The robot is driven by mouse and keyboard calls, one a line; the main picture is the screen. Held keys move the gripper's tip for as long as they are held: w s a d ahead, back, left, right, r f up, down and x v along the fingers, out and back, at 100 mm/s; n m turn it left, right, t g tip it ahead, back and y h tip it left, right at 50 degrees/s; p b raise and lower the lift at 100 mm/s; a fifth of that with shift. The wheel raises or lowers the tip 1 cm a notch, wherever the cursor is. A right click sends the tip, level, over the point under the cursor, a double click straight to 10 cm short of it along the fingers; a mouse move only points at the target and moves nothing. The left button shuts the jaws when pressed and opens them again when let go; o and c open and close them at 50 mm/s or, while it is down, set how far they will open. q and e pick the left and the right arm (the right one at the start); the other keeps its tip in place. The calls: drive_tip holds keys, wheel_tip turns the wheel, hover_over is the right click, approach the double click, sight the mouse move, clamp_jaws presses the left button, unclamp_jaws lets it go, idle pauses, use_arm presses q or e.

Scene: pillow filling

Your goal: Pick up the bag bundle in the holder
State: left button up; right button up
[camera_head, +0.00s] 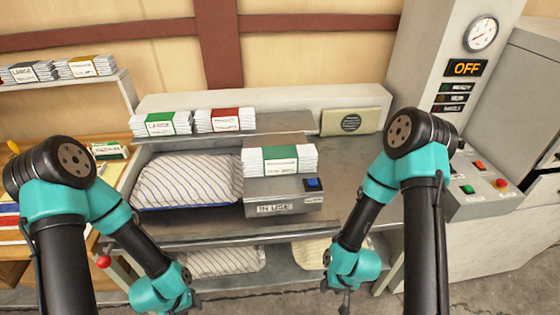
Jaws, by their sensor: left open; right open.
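The bag bundle (280,160) is a white stack with a green label band. My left gripper (190,306) is at the bottom edge of the head view, below and left of the holder, and is only partly visible. My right gripper (344,303) is low, below and right of the holder, with its fingers pointing down. Both grippers are open, empty and apart from the bundle.
A striped pillow (188,182) lies left of the holder on the metal bench. Two more bundles, one with a green band (168,123) and one with a red band (225,119), lie on the shelf behind. A control panel (484,178) with coloured buttons is at the right.

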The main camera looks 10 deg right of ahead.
use_arm(q)
drive_tip(key=o, duration=1.1)
